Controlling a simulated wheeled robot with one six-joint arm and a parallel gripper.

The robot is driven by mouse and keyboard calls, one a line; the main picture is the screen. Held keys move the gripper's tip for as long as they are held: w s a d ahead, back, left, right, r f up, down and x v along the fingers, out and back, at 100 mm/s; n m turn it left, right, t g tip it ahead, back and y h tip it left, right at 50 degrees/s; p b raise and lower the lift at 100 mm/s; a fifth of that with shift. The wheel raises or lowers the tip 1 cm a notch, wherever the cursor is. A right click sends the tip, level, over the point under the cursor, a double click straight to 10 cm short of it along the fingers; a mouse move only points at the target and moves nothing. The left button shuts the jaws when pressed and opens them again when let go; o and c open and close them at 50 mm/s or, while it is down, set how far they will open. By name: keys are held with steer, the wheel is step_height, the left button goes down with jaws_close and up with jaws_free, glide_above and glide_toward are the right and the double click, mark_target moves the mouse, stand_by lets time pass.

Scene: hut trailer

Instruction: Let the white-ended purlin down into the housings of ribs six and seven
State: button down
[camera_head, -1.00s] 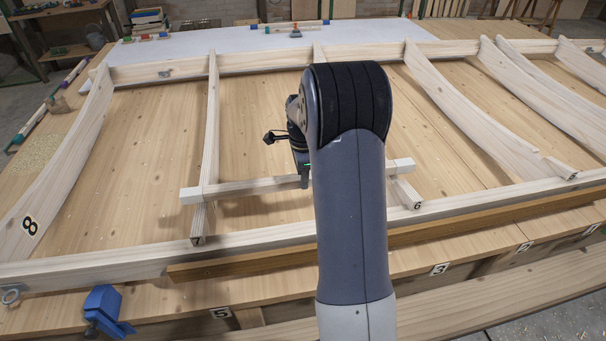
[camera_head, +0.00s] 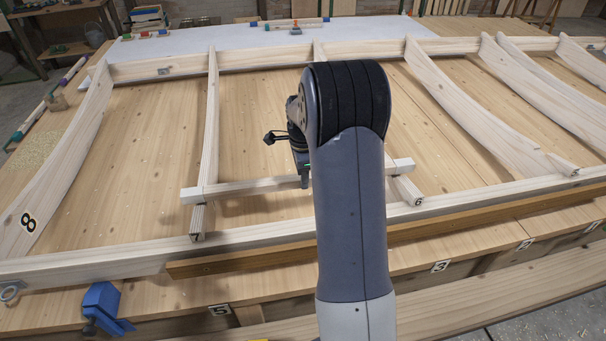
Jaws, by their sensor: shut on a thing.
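The white-ended purlin (camera_head: 250,187) lies crosswise between rib seven (camera_head: 210,150) on the left and rib six (camera_head: 405,192) on the right. Its left white end (camera_head: 191,196) is at rib seven and its right white end (camera_head: 404,165) is at rib six. Whether it is seated in the housings cannot be told from this view. My gripper (camera_head: 304,180) is shut on the purlin near its middle, partly hidden behind my arm. My arm also hides part of the purlin and most of rib six.
The front rail (camera_head: 120,266) and back rail (camera_head: 260,62) border the frame. Rib eight (camera_head: 65,165) stands at the left, more ribs (camera_head: 480,115) at the right. A blue clamp (camera_head: 103,306) is at the front left. The board between the ribs is clear.

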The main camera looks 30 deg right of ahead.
steer(key=shift+f+b, duration=0.6)
steer(key=shift+f, duration=0.45)
stand_by(0.5)
steer(key=c, duration=1)
jaws_free()
step_height(320, 180, up, 11)
steer(key=shift+f, duration=0.1)
steer(key=shift+f, duration=0.1)
step_height(320, 180, down, 11)
steer(key=shift+r, duration=0.45)
